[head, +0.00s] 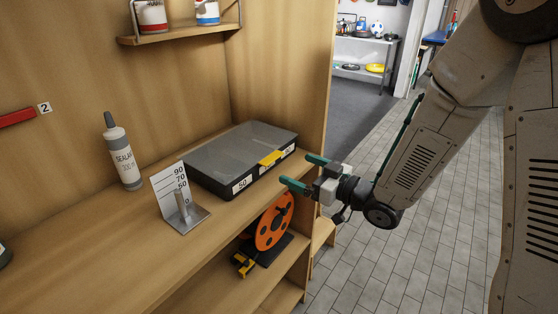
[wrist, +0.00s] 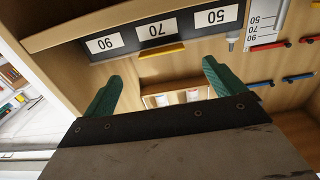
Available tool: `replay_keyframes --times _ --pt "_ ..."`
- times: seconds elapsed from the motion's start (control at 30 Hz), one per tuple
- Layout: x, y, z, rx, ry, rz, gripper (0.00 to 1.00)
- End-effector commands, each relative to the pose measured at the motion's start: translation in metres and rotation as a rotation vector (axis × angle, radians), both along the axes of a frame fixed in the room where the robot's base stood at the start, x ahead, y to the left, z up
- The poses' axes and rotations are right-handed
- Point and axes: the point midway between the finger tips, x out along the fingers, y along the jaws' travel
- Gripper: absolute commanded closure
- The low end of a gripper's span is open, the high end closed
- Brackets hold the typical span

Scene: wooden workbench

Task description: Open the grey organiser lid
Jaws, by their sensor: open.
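The grey organiser (head: 240,160) sits shut on the wooden workbench, with a dark lid, a yellow latch (head: 271,158) on its front and white number labels. In the wrist view the organiser's front (wrist: 165,33) shows upside down with labels 90, 70 and 50, and the yellow latch (wrist: 162,51) sticks out below them. My gripper (head: 304,173) is open and empty, in front of the organiser near its right front corner. In the wrist view its green fingers (wrist: 160,82) are spread either side of the latch's line, apart from it.
A metal stand with a number card (head: 172,192) stands left of the organiser, and a sealant bottle (head: 122,155) stands behind it. An orange reel (head: 274,222) is on the shelf below. A side panel (head: 318,100) rises at the bench's right end.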

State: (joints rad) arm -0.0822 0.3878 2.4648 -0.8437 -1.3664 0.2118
Motion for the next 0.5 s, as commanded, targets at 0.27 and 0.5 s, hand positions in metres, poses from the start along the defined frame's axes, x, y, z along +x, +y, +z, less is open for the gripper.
replay_keyframes --times 0.27,0.5 --pt "0.021 0.031 0.000 0.010 -0.004 0.010 0.05" --pt "0.041 0.056 0.000 0.009 -0.005 0.008 0.05"
